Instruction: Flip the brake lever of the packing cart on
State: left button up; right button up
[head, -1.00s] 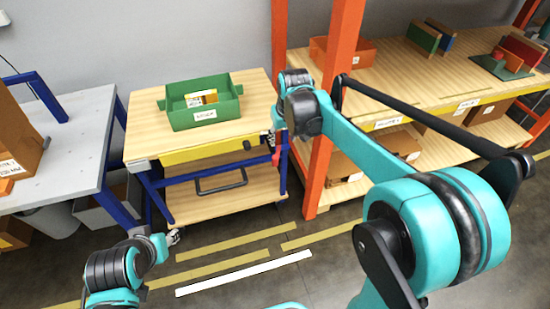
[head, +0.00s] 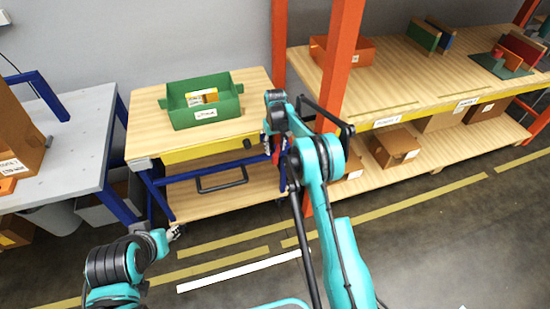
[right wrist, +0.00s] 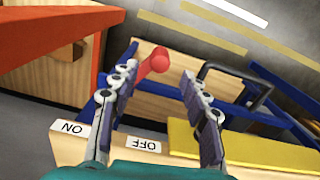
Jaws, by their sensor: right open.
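The packing cart (head: 245,127) has a wooden top, a yellow front rail and blue legs. Its red brake lever (right wrist: 158,61) shows between the fingers of my right gripper (right wrist: 158,108) in the right wrist view, closer to the left-hand finger. The gripper is open around it; I cannot tell whether a finger touches it. An ON label (right wrist: 74,128) and an OFF label (right wrist: 142,144) are on the cart edge; the lever lines up more with OFF in that picture. In the head view my right arm partly hides the lever. My left gripper (head: 174,233) is low before the cart, its opening unclear.
A green bin (head: 205,115) with a yellow box sits on the cart. An orange rack post (head: 335,75) stands close to the right of the cart. A grey table (head: 75,135) stands at the left. Floor with yellow and white lines is free in front.

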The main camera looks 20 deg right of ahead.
aim_at(275, 156)
notch_tip(275, 156, down, 7)
jog(key=shift+r+b, duration=0.1)
jog(key=shift+b, duration=1.1)
grip_shut()
